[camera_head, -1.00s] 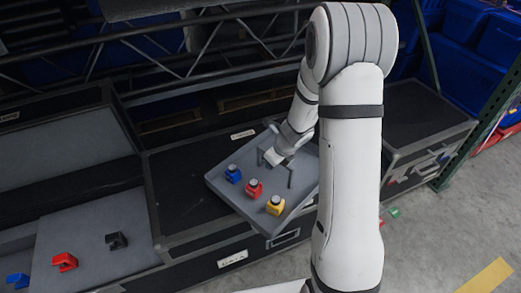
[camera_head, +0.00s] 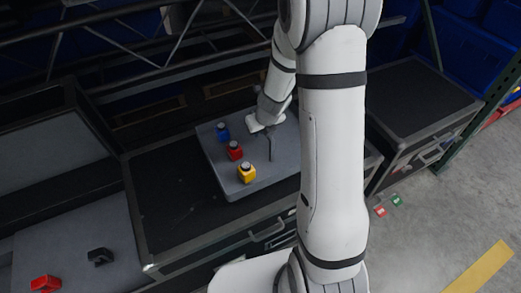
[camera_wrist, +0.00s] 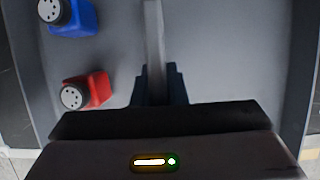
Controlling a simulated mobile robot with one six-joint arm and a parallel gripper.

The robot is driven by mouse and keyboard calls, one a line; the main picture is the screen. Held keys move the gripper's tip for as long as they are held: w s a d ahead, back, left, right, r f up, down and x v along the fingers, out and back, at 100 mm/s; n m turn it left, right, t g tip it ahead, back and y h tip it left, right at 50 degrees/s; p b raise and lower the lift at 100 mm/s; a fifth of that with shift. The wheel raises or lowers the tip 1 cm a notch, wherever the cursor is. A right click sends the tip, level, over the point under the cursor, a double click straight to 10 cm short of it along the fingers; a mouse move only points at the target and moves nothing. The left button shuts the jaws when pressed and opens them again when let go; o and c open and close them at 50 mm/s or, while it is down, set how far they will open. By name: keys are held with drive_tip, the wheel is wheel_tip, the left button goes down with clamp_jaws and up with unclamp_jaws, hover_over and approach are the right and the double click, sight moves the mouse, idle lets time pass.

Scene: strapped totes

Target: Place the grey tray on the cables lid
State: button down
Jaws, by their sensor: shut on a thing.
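The grey tray (camera_head: 274,176) is over the right part of the black lid (camera_head: 165,205) of the middle case. I cannot tell whether it touches the lid, and I cannot read which label marks the cables lid. The tray carries blue (camera_head: 222,132), red (camera_head: 235,151) and yellow (camera_head: 246,173) pieces with round tops. My gripper (camera_head: 264,131) is shut on the tray's upright handle. The wrist view shows the handle bar (camera_wrist: 153,45) between my fingers (camera_wrist: 156,86), with the blue and red pieces to the left. My arm hides the tray's right side.
Another case with a dark top (camera_head: 425,100) stands to the right. At the lower left, a grey surface (camera_head: 70,235) holds a red piece (camera_head: 45,284) and a black piece (camera_head: 100,257). Metal truss bars (camera_head: 150,45) run behind. Small red and green items lie on the floor.

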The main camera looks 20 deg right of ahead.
sight(261, 144)
wheel_tip(261, 144, down, 8)
drive_tip(key=b, duration=0.5)
drive_tip(key=shift+r+b, duration=0.25)
drive_tip(key=shift+b, duration=0.1)
drive_tip(key=shift+r, duration=0.1)
drive_tip(key=c, duration=1.9)
unclamp_jaws()
drive_tip(key=shift+f, duration=0.25)
drive_tip(key=o, duration=0.4)
drive_tip(key=shift+o, duration=0.2)
drive_tip(key=shift+r, duration=0.1)
